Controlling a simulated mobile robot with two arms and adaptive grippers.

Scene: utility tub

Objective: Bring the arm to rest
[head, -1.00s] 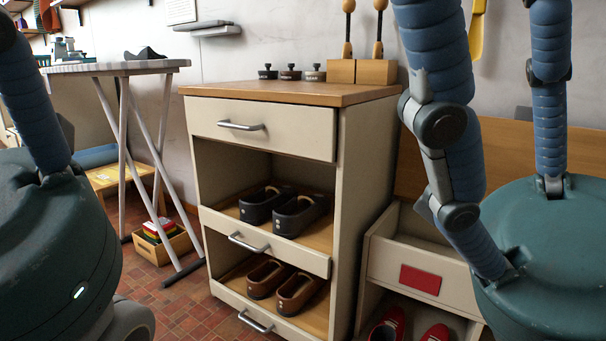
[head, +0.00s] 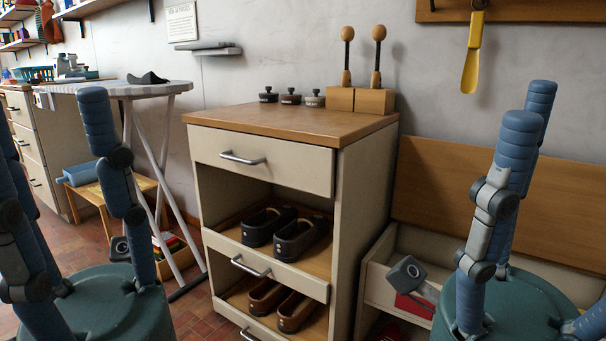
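The task's object is my own arm. My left arm (head: 118,180) stands folded at the lower left, its blue segments rising from a green body. My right arm (head: 490,210) stands folded at the lower right. A grey end part of my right gripper (head: 408,277) shows in front of the low cabinet. A similar grey part of my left gripper (head: 121,250) shows beside the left arm, in front of the ironing board's legs. Both are small and partly hidden, and no fingers can be made out. I see nothing held in either.
A cream cabinet (head: 262,160) with a wooden top stands ahead, with dark and brown shoes on its shelves. An ironing board (head: 125,90) stands at left. A low cabinet (head: 375,285) is close to my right gripper. A yellow shoehorn (head: 472,60) hangs on the wall.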

